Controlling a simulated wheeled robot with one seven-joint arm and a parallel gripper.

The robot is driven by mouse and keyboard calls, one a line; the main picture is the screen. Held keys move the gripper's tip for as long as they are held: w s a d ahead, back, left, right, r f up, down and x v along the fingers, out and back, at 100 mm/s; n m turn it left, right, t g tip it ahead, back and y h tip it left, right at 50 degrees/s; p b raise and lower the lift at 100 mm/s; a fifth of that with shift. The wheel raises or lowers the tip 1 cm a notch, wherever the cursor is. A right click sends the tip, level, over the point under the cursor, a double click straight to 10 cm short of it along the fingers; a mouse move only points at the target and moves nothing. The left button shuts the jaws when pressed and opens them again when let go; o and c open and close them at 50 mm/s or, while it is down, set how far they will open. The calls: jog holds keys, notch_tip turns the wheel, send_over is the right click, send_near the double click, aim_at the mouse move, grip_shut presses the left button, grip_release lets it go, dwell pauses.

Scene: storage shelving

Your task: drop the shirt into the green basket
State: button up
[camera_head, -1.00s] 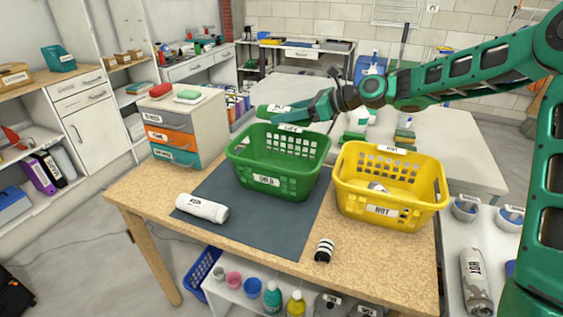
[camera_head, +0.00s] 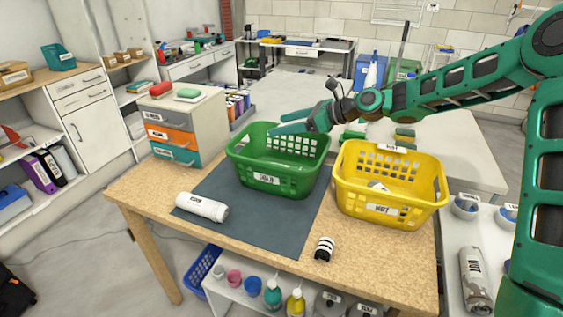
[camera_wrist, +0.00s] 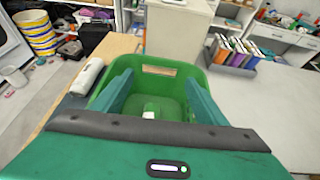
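The green basket (camera_head: 268,182) stands on the dark mat on the wooden table. My gripper (camera_head: 280,131) is over its rear rim, with its fingers pointing in over the opening. In the wrist view the two fingers (camera_wrist: 160,92) are spread wide with nothing between the tips. A small green item with a white label (camera_wrist: 149,111), apparently the rolled shirt, shows low between the fingers, inside the basket's outline. Its exact resting height is hard to tell. In the head view it cannot be made out behind the basket's wall.
A yellow basket (camera_head: 388,209) stands close on the right. A white roll (camera_head: 202,207) lies on the mat (camera_head: 270,225), and a black-and-white striped roll (camera_head: 324,249) lies near the front edge. A small drawer unit (camera_head: 183,128) stands behind left.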

jog(key=v, duration=1)
jog(key=shift+d, duration=0.35)
jog(key=shift+r, duration=0.1)
